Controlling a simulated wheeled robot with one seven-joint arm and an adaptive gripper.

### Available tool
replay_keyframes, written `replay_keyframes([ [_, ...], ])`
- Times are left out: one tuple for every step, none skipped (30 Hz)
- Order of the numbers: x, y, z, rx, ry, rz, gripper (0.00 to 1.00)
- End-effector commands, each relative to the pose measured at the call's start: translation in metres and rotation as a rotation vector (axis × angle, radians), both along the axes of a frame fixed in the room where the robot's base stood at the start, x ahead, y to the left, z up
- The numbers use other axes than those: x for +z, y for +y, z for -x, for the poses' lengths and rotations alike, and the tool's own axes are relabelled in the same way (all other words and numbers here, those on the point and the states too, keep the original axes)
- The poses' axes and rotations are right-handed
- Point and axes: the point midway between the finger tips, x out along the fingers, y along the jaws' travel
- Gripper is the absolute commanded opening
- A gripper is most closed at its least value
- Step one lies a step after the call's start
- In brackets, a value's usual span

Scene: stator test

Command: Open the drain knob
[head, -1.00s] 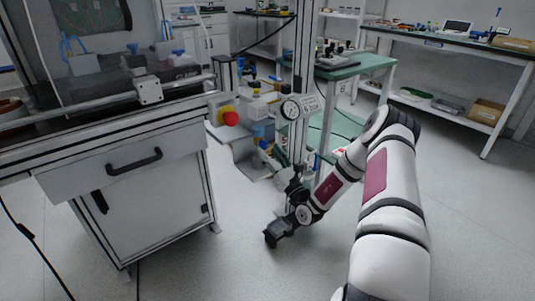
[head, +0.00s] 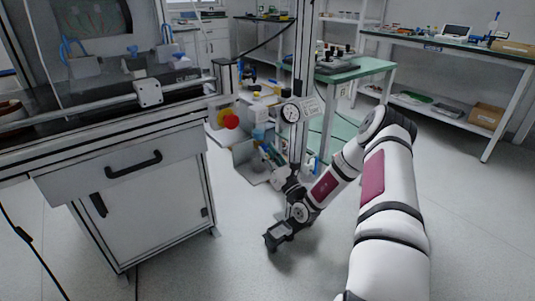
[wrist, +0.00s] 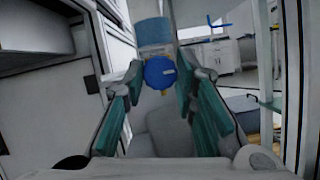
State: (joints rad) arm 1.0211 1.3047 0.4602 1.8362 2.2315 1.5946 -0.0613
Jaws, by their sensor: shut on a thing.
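The drain knob (wrist: 160,73) is a round blue cap under a clear blue-tinted cylinder (wrist: 153,34) in the wrist view. My gripper (wrist: 160,80) has its two green-padded fingers on either side of the knob and is shut on it. In the head view my gripper (head: 271,155) reaches up into the frame beside the bench, just below the small blue cylinder (head: 260,131). The knob itself is too small and covered to make out clearly there.
A red knob (head: 231,122) sticks out to the left of my gripper. A round gauge (head: 291,113) is on the post to the right. A white cabinet (head: 150,215) stands at the left and a green-topped table (head: 355,70) behind. The floor in front is clear.

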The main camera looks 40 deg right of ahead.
Motion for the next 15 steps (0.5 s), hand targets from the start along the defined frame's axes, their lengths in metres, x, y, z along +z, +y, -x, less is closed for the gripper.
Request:
replay_keyframes([
  [-0.0002, -0.0002, 0.0, 0.0, 0.0, 0.009, 0.0],
  [-0.0002, -0.0004, 0.0, 0.0, -0.001, 0.016, 0.0],
  [-0.0003, -0.0007, 0.0, -0.001, -0.001, 0.028, 0.0],
  [-0.0003, -0.0009, 0.0, -0.001, 0.0, 0.037, 0.0],
  [-0.0004, -0.001, 0.0001, -0.001, -0.001, 0.049, 0.0],
  [-0.0004, -0.001, 0.0002, -0.001, -0.001, 0.07, 0.0],
  [-0.0004, -0.001, 0.0002, 0.0, -0.002, 0.085, 0.0],
  [-0.0004, -0.001, 0.0002, -0.001, -0.002, 0.104, 0.0],
  [-0.0003, -0.0015, 0.0, -0.001, -0.003, 0.131, 0.0],
  [-0.0001, -0.0016, 0.0, 0.0, -0.004, 0.152, 0.0],
  [-0.0002, -0.0018, 0.0001, 0.0, -0.005, 0.176, 0.0],
  [-0.0003, -0.0022, 0.0002, -0.001, -0.006, 0.208, 0.0],
  [-0.0003, -0.0023, 0.0003, 0.0, -0.007, 0.236, 0.0],
  [-0.0002, -0.0027, 0.0002, 0.0, -0.008, 0.263, 0.0],
  [0.0, -0.003, 0.0001, -0.001, -0.009, 0.299, 0.0],
])
